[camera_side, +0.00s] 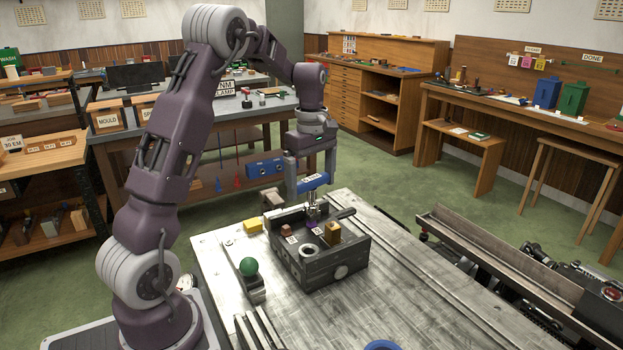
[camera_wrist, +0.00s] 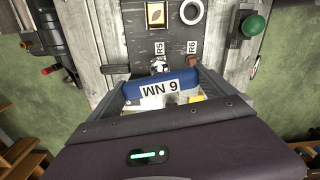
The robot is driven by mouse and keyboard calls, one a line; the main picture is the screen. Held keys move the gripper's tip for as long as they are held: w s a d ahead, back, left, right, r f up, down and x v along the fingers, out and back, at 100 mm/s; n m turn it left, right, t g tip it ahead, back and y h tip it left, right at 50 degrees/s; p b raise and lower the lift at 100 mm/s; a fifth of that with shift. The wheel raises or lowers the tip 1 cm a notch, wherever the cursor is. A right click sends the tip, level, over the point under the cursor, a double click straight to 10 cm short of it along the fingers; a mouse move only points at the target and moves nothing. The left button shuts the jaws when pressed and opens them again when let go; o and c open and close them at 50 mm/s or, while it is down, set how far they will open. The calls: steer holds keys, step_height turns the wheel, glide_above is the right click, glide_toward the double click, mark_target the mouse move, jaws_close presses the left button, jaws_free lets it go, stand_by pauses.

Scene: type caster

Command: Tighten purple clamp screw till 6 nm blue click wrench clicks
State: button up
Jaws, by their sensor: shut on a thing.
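My gripper (camera_side: 311,184) is shut on the blue wrench (camera_side: 316,181), which lies across its fingers. In the wrist view the wrench (camera_wrist: 133,91) shows its white "6 NM" label upside down. A silver shaft (camera_side: 312,208) stands below the wrench, over the dark clamp block (camera_side: 316,271). A small purple part (camera_side: 313,225) shows at the foot of the shaft, mostly hidden. I cannot tell whether the shaft is seated on it. In the wrist view, silver metal (camera_wrist: 160,66) sits just beyond the wrench, beside the R5 label.
A brass piece (camera_side: 333,233) and a light ring (camera_side: 310,250) are on the block. A green ball knob (camera_side: 248,266) stands left of it, and a yellow block (camera_side: 253,225) lies behind. The metal table (camera_side: 420,285) is clear to the right.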

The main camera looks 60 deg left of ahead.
steer(key=shift+f, duration=0.75)
steer(key=n, duration=1)
steer(key=m, duration=0.5)
steer(key=shift+m, duration=0.4)
steer(key=m, duration=0.3)
steer(key=shift+m, duration=0.3)
steer(key=m, duration=0.3)
steer(key=shift+m, duration=0.4)
steer(key=shift+n, duration=0.7)
